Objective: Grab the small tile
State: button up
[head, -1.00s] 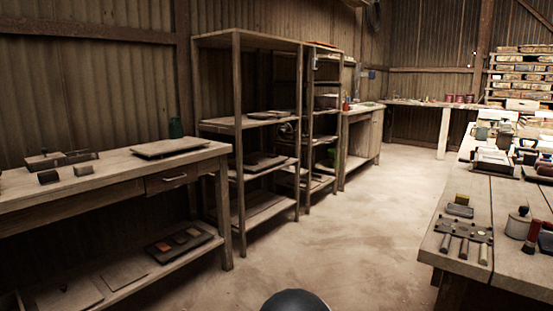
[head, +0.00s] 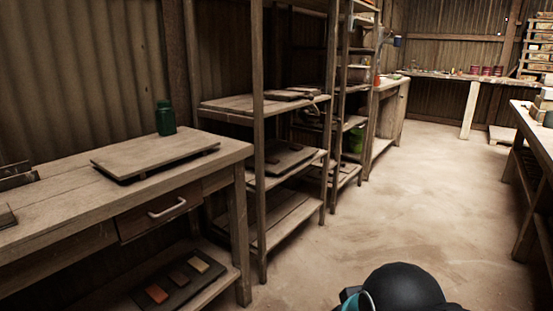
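Three small tiles lie on a dark tray (head: 137,296) on the low shelf under the left workbench. One is an orange-red tile (head: 156,293), one is a brownish tile (head: 179,278), and one is a pale yellowish tile (head: 199,265). I cannot tell which of these, if any, the task calls the small tile. A rounded black part of my own arm shows at the bottom right. My gripper's fingers do not show.
The left workbench (head: 215,152) carries a board (head: 155,157) and a green bottle (head: 165,118). Open wooden shelves (head: 285,170) stand beyond it. Another bench (head: 540,130) stands at the right. The floor (head: 400,200) between them is clear.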

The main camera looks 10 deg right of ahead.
aim_at(296, 147)
jog(key=z, duration=0.85)
jog(key=i, duration=1)
jog(key=z, duration=0.5)
jog(key=i, duration=0.8)
jog(key=u, duration=1.05)
jog(key=i, duration=0.6)
jog(key=u, duration=0.6)
